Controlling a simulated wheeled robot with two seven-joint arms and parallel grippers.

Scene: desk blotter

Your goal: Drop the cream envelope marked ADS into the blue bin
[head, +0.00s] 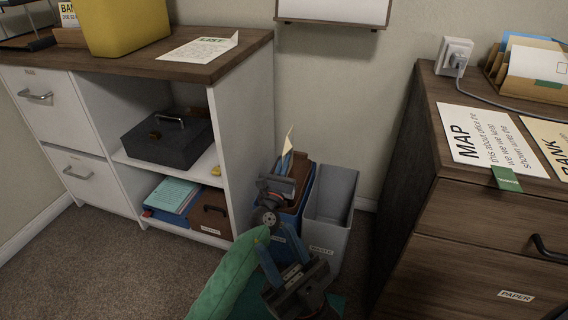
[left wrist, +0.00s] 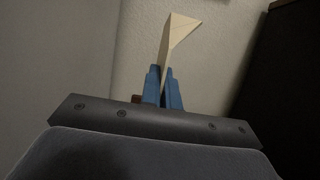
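A cream envelope (head: 290,138) stands upright between the blue fingertips of my left gripper (head: 287,160). In the left wrist view the envelope (left wrist: 177,38) rises from between the left gripper's fingers (left wrist: 163,76), which are shut on it. No ADS marking is readable on it. The blue bin (head: 307,206) stands on the floor beside the white cabinet. My left gripper is over or in front of its top; I cannot tell its exact height above the opening. My right gripper (head: 283,252) is lower, in front of the bins, its fingers apart and empty.
A grey bin (head: 330,211) stands right of the blue bin. A white cabinet (head: 250,130) is close on the left, a dark wooden drawer unit (head: 450,235) on the right. The wall is close behind the bins. Carpet (head: 140,275) is free at lower left.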

